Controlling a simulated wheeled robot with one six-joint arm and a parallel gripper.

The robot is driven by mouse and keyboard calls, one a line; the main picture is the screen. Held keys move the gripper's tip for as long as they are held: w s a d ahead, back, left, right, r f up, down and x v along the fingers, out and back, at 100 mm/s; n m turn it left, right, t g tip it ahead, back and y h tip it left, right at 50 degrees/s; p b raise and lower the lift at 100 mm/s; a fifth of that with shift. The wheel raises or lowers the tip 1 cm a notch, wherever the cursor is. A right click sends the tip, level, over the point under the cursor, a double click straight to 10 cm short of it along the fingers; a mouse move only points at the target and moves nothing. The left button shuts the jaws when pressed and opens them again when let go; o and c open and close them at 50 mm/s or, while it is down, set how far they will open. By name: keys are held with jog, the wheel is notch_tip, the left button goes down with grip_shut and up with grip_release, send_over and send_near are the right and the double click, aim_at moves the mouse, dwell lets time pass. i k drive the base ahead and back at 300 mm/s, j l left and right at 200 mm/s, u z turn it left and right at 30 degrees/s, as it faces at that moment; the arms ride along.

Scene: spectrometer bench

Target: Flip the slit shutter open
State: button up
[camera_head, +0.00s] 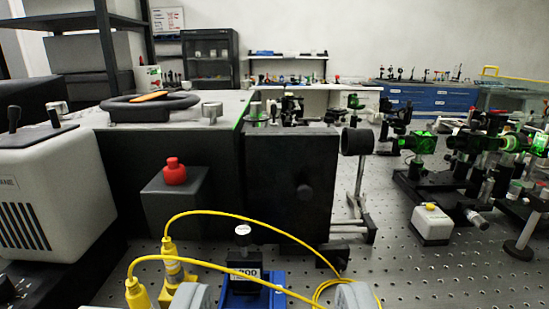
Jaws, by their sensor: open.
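A large black box, apparently the spectrometer (215,170), stands in the middle. The two grey rounded tips of my gripper (271,297) show at the bottom edge, wide apart. Between them in the picture is a blue mount (238,290) with a black post and a labelled block. The tips are well short of the panel.
Yellow cables (230,216) loop across the space before the panel. A red button (174,171) sits on a dark box at left, beside a light grey instrument (50,190). Green-lit optics (420,142) and a white button box (432,225) stand at right.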

aim_at(273, 108)
jog(key=i+l+u, duration=0.35)
jog(key=l, duration=0.25)
jog(key=i+l+u, duration=0.15)
jog(key=l, duration=0.2)
jog(key=i, duration=0.05)
